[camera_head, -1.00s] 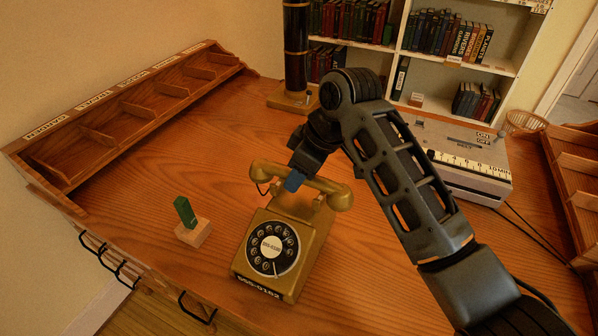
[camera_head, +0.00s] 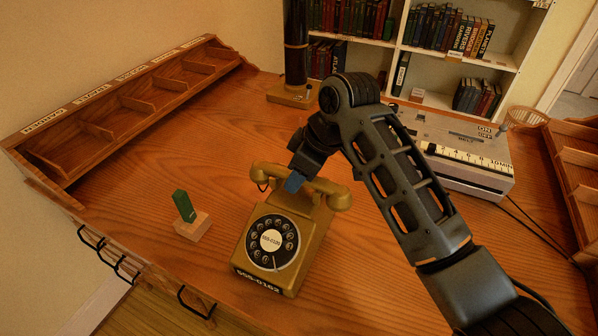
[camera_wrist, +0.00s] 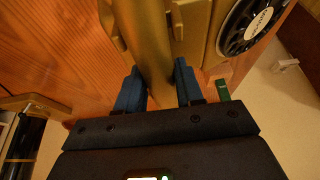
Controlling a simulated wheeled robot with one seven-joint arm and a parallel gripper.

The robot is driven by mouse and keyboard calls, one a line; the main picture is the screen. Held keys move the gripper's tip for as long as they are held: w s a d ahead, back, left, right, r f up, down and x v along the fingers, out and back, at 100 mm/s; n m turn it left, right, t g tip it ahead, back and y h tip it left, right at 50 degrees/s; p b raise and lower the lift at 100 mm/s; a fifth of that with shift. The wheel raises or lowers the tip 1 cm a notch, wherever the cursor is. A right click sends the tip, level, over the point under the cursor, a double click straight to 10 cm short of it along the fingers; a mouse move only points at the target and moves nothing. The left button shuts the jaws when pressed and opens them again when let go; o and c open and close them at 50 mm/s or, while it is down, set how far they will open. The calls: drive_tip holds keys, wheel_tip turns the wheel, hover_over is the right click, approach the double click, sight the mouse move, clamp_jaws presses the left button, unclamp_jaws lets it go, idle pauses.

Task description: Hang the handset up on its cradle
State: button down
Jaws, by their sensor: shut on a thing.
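The mustard-gold handset (camera_head: 325,186) lies across the top of the rotary telephone (camera_head: 268,288), over its cradle. In the head view it looks level and very close to the cradle; whether it rests fully in it I cannot tell. My gripper (camera_head: 294,182) is shut on the middle of the handset from above, its blue fingertips on either side of the handle. In the wrist view the handset's handle (camera_wrist: 152,60) runs between the two fingers, with the dial (camera_wrist: 250,22) at the upper right. The cradle itself is mostly hidden by the handset and my gripper.
A green piece on a wooden block (camera_head: 192,226) stands left of the telephone. A wooden sorting rack (camera_head: 130,97) lines the left edge. A grey machine (camera_head: 465,165) is at the right, and a dark column (camera_head: 296,50) stands behind. The desk between is clear.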

drive_tip(key=shift+f, duration=0.2)
drive_tip(key=c, duration=0.6)
unclamp_jaws()
drive_tip(key=shift+c, duration=0.2)
drive_tip(key=shift+v, duration=3.85)
